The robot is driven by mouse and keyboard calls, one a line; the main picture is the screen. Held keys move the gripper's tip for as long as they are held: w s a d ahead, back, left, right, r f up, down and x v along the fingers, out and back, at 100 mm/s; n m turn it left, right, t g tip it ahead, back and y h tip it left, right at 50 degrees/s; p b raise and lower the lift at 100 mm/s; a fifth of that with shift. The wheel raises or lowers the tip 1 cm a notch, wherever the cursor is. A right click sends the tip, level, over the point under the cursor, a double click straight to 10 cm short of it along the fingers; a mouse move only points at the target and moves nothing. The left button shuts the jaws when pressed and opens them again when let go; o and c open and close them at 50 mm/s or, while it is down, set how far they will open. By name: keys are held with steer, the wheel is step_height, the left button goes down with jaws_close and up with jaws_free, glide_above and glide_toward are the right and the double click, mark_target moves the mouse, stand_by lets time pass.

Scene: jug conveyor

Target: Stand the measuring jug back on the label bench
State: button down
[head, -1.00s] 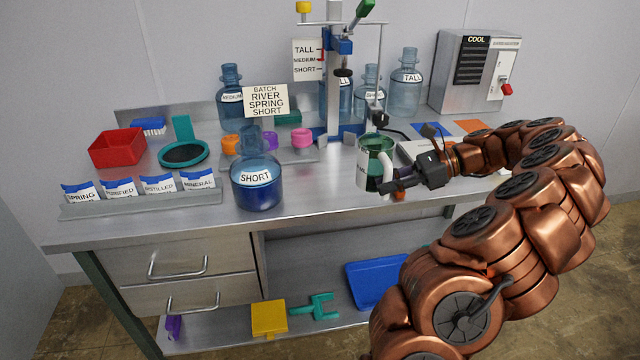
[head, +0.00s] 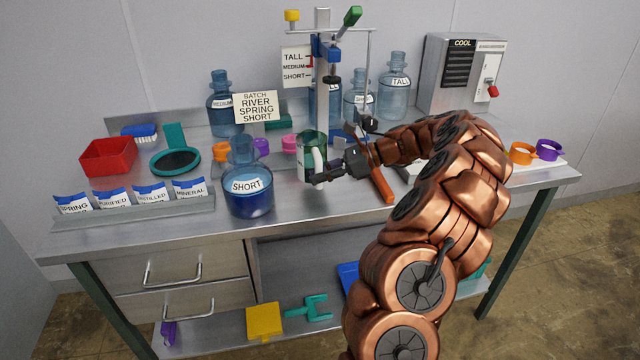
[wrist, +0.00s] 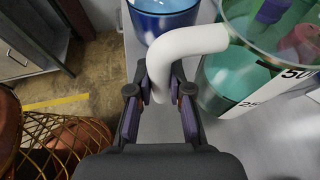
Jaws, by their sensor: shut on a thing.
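The measuring jug (head: 311,145) is clear green with a white handle and a marked scale. It is upright at the bench's front half, right of the blue SHORT jug-bottle (head: 247,192). My gripper (head: 318,178) is shut on its white handle, which shows between the fingers in the wrist view (wrist: 185,45). The jug's green body (wrist: 235,85) fills the upper right of the wrist view. I cannot tell whether its base touches the metal label bench (head: 300,210).
A filling stand (head: 326,80) and several bottles stand behind the jug. An orange-handled tool (head: 381,185) lies right of it. Labelled packets (head: 113,198) line the front left. A cooler box (head: 461,75) is at the back right. Bare bench lies in front of the jug.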

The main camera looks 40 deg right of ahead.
mark_target(320, 185)
steer(key=shift+f+p, duration=0.35)
steer(key=shift+f, duration=1.4)
steer(key=shift+f, duration=0.1)
steer(key=c, duration=1.1)
jaws_free()
steer(key=b+v, duration=0.2)
steer(key=v, duration=1)
